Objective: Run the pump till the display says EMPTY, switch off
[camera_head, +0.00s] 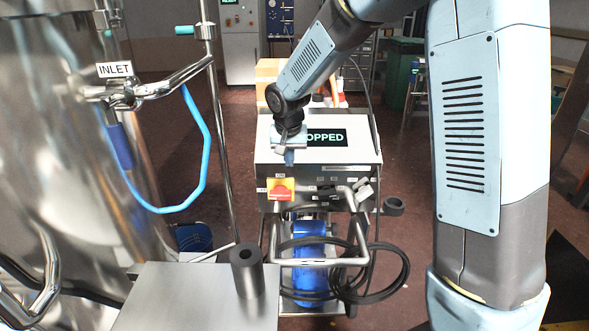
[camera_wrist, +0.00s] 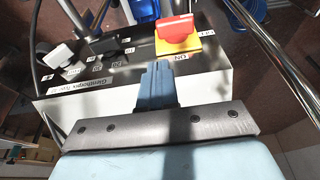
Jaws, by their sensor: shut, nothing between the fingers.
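The pump cart's steel control box (camera_head: 340,168) stands ahead of me. Its dark display (camera_head: 328,138) shows green letters reading "OPPED"; my gripper hides the start of the word. A red rotary switch (camera_head: 281,189) on a yellow plate sits on the front left of the box. In the wrist view the red switch handle (camera_wrist: 176,32) appears to lie crosswise, with an "ON" label beside it. My gripper (camera_head: 289,158) is shut and empty, above the box near the switch and apart from it. The closed fingers also show in the wrist view (camera_wrist: 158,80). A blue motor (camera_head: 310,250) sits below the box.
A shiny tank (camera_head: 50,170) with an "INLET" label (camera_head: 115,69) and a blue hose (camera_head: 208,150) stands at left. A steel table (camera_head: 185,295) carries a dark hollow cylinder (camera_head: 247,272). Bent steel handlebars (camera_head: 320,262) and a black cable (camera_head: 390,290) are in front of the cart.

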